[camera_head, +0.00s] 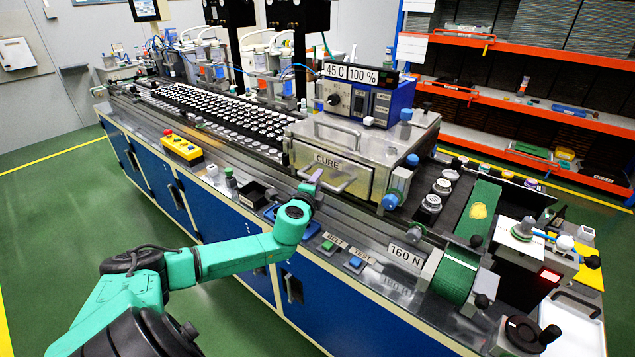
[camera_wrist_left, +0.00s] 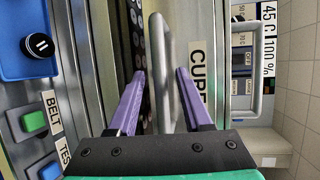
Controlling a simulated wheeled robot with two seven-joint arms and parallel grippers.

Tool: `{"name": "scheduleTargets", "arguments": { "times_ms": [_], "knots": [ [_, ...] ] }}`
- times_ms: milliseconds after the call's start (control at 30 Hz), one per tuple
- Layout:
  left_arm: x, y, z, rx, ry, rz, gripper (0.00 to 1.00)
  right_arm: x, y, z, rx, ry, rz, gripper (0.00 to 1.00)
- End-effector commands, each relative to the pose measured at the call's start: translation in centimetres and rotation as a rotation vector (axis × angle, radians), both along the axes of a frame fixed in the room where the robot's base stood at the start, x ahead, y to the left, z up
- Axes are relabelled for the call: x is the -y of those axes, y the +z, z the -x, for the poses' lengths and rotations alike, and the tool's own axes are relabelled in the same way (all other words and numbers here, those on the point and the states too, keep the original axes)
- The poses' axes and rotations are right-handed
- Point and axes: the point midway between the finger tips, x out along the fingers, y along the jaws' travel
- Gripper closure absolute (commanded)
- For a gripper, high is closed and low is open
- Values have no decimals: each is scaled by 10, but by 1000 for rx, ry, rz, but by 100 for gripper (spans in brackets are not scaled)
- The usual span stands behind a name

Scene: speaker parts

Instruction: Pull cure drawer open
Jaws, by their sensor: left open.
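The cure drawer (camera_head: 308,159) is the pale front marked CURE on a metal box, and it looks shut. Its bar handle (camera_head: 343,186) sticks out from the front. In the left wrist view the handle (camera_wrist_left: 161,50) runs upright in the picture, beside the CURE label (camera_wrist_left: 197,75). My left gripper (camera_head: 312,180) is at the left part of the handle. In the left wrist view its purple fingers (camera_wrist_left: 160,75) are open, with the handle bar in the gap between them. I cannot tell whether either finger touches it. My right gripper is not in view.
A controller (camera_head: 360,100) reading 45 C and 100 % sits on the box, near a lid handle (camera_head: 338,132). Green (camera_head: 328,245) and blue (camera_head: 355,262) buttons line the bench front edge. A blue tray (camera_wrist_left: 22,50) lies beside the gripper. A yellow button box (camera_head: 181,148) stands further left.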

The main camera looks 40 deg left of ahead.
Motion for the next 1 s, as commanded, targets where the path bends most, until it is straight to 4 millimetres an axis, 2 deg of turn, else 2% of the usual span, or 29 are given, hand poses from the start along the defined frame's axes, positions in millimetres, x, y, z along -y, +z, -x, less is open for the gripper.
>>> {"name": "scheduleTargets", "arguments": {
  "times_ms": [300,433,1000],
  "knots": [
    [-1,-1,-5,-1,-2,0,50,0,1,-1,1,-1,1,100],
    [-1,-1,-5,-1,-1,0,100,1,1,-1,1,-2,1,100],
    [-2,-1,-5,-1,0,0,100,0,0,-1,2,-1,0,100]
  ]
}}
